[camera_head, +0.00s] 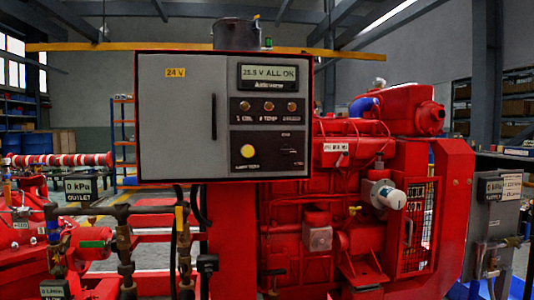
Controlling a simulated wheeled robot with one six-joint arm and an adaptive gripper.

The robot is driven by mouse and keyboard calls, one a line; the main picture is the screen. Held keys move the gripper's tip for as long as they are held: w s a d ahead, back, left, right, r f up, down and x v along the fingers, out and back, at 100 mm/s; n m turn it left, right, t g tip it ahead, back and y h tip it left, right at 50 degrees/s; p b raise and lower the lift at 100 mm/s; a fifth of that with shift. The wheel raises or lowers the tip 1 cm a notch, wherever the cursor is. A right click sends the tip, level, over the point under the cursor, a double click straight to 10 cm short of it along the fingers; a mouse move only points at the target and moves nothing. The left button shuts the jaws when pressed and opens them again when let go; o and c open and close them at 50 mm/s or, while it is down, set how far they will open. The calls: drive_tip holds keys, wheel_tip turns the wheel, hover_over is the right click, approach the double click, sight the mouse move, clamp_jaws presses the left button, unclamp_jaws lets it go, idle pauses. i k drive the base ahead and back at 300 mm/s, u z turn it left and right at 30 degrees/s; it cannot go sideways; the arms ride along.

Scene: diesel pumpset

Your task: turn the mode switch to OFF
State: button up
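A grey control cabinet (185,120) with a red frame stands in the middle of the view, facing me. Its right side carries a lit display (267,77) that seems to read "25.5 V ALL OK". Below is a row of three orange-brown round lamps (269,106) with small labels. Under these is a black panel (268,151) with a yellow round button (248,152) at its left. Small dark details at the panel's right are too small to read, so I cannot tell the mode switch or its position. My gripper is not in view.
A red diesel engine (345,220) stands behind and right of the cabinet. Pipes and valves (122,240) stand at lower left, near an outlet gauge reading 0 kPa (78,189). Another grey box (491,215) is at the far right. A dark cylinder (236,36) shows above the cabinet.

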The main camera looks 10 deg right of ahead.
sight(286, 151)
drive_tip(key=z, duration=2.45)
drive_tip(key=k, duration=0.95)
drive_tip(key=u, duration=1.3)
drive_tip(key=i, duration=0.5)
